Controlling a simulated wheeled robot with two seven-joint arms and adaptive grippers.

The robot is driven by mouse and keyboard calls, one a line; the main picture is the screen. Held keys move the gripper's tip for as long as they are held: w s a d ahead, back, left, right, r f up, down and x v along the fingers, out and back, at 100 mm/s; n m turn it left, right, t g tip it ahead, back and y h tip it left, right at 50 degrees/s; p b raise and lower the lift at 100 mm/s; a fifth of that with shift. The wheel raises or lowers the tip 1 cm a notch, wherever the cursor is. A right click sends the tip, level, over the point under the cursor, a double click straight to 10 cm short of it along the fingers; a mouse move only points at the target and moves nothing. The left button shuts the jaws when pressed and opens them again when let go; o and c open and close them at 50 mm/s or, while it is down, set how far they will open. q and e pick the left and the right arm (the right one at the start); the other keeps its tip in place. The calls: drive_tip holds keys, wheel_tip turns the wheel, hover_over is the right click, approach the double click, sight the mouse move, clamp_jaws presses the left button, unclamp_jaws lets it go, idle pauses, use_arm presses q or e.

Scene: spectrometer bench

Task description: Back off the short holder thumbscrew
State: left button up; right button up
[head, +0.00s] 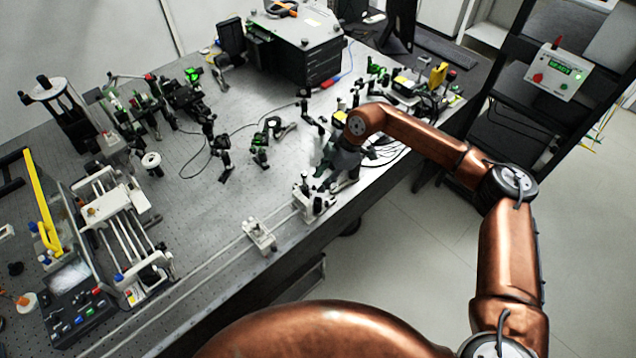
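My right arm comes in from the right, and its dark gripper (328,172) points down at the front edge of the bench. It is just above and behind a pale holder (312,204) on the long rail (215,262). The fingers are small and dark against dark parts, so I cannot tell whether they are open or touch anything. I cannot make out the short holder thumbscrew; it is too small or hidden by the gripper. A second pale carriage (259,236) stands apart on the rail, to the left. My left gripper is not in view.
Several dark optics posts (222,152) and loose cables stand behind the rail. A large dark box (300,45) is at the back. A framed slide assembly (112,212) and a button panel (78,308) are at left. Open floor (420,240) lies beyond the bench edge.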

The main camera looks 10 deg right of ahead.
sight(315, 187)
drive_tip(key=f, duration=0.1)
drive_tip(key=w+a+f, duration=0.1)
drive_tip(key=f, duration=0.1)
drive_tip(key=shift+w, duration=0.15)
drive_tip(key=shift+a+f, duration=0.15)
drive_tip(key=shift+s, duration=0.3)
drive_tip(key=shift+w, duration=0.15)
drive_tip(key=shift+c, duration=1.1)
drive_tip(key=c, duration=0.3)
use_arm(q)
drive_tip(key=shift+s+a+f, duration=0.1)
use_arm(e)
clamp_jaws()
